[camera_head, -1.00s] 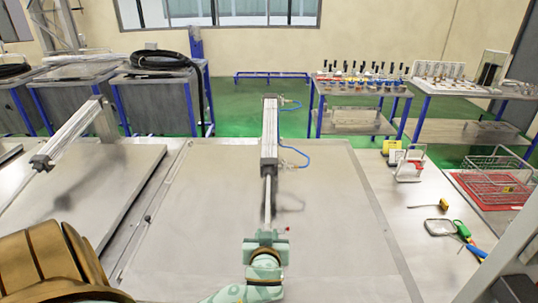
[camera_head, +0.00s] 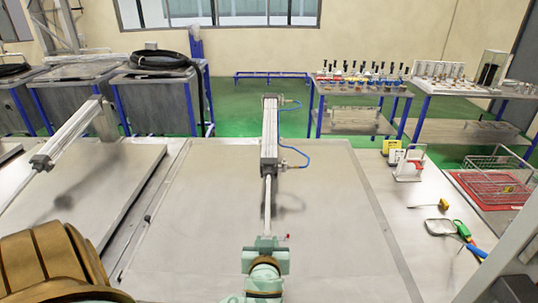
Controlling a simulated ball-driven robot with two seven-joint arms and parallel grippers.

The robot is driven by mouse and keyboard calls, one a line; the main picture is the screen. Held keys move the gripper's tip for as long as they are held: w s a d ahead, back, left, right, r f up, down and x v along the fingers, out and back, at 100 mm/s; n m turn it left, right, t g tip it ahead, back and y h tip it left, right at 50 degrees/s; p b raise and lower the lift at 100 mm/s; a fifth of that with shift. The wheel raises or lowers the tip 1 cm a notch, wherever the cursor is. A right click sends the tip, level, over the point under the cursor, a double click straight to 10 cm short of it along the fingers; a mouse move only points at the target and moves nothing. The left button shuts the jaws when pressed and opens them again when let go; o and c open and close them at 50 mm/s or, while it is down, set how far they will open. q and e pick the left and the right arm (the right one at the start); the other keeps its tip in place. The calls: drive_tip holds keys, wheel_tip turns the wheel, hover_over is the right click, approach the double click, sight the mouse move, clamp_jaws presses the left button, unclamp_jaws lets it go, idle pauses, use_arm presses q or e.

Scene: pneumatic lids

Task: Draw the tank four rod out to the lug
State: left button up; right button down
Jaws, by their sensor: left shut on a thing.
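The pneumatic cylinder (camera_head: 269,132) lies above the middle of the large metal lid (camera_head: 190,240), its body pointing away from me. Its thin bright rod (camera_head: 267,203) comes out of the near end toward me. My left gripper (camera_head: 266,240) is at the near end of the rod and shut on it; the gripper body hides the rod's end and the fingertips. A small red-tipped part (camera_head: 287,237) shows just right of the gripper. I cannot make out the lug. My right gripper is not in view.
Another cylinder (camera_head: 70,132) with its rod stands over the neighbouring lid on the left. The lid around the gripper is bare.

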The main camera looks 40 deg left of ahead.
use_arm(q)
drive_tip(key=shift+s+d+f+b, duration=0.1)
drive_tip(key=shift+s+d+f, duration=0.1)
drive_tip(key=shift+s+d, duration=0.4)
drive_tip(key=shift+s+d+f+b, duration=0.15)
drive_tip(key=shift+s+d+f, duration=0.1)
drive_tip(key=shift+s+d, duration=0.4)
drive_tip(key=shift+s+d+f+b, duration=0.1)
drive_tip(key=shift+s+d+f, duration=0.1)
drive_tip(key=shift+s+d, duration=0.4)
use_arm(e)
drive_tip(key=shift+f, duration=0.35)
use_arm(q)
drive_tip(key=shift+s+d+f+b, duration=0.3)
drive_tip(key=shift+s+d, duration=0.4)
drive_tip(key=shift+s, duration=0.3)
drive_tip(key=shift+s+d+f+b, duration=0.15)
drive_tip(key=shift+s+d+b, duration=0.2)
drive_tip(key=shift+s+d, duration=0.5)
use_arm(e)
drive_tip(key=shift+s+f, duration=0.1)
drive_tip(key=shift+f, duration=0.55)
use_arm(q)
drive_tip(key=shift+s+a, duration=0.1)
drive_tip(key=shift+a, duration=0.05)
drive_tip(key=o, duration=1.1)
drive_tip(key=shift+r, duration=0.15)
